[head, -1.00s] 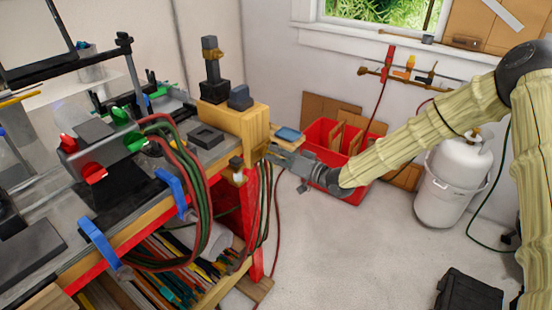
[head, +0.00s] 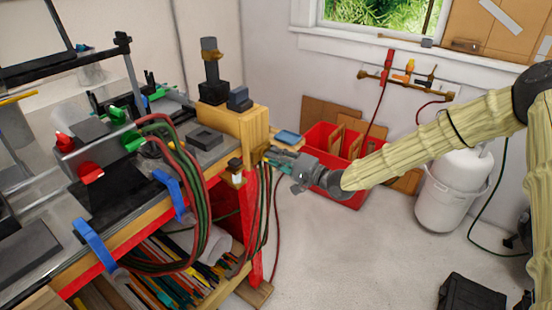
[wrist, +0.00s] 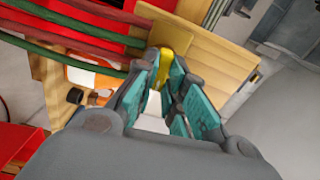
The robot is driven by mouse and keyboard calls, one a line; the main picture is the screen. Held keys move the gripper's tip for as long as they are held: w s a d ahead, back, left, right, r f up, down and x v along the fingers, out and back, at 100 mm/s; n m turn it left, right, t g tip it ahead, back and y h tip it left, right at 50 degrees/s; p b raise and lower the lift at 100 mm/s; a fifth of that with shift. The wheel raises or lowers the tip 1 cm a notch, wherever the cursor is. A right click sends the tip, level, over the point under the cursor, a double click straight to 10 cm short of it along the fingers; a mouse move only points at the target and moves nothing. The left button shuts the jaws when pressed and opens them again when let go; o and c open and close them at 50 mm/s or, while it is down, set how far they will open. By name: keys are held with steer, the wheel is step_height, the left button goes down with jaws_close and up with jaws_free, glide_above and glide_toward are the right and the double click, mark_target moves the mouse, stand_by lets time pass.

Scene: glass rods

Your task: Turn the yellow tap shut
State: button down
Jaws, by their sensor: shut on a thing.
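A yellow tap handle (wrist: 166,64) shows between my fingertips in the wrist view, beside the bench's wooden end block. My gripper (wrist: 165,75) is shut on it, with teal finger pads on both sides. In the head view my gripper (head: 268,156) reaches from the right to the end of the bench. There the tap is mostly hidden by the fingers, so its exact angle is hard to tell.
Red and green hoses (head: 202,200) hang down the bench's side close to my gripper. A red crate (head: 345,145) stands behind my wrist. A white gas cylinder (head: 447,195) stands at the right. Open floor lies in front.

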steer(key=shift+f+m, duration=0.1)
steer(key=shift+m, duration=0.4)
steer(key=c, duration=1.5)
jaws_free()
steer(key=shift+s+d, duration=0.1)
steer(key=shift+d, duration=0.05)
steer(key=v, duration=1.1)
steer(key=shift+s+d, duration=0.2)
steer(key=shift+d, duration=0.15)
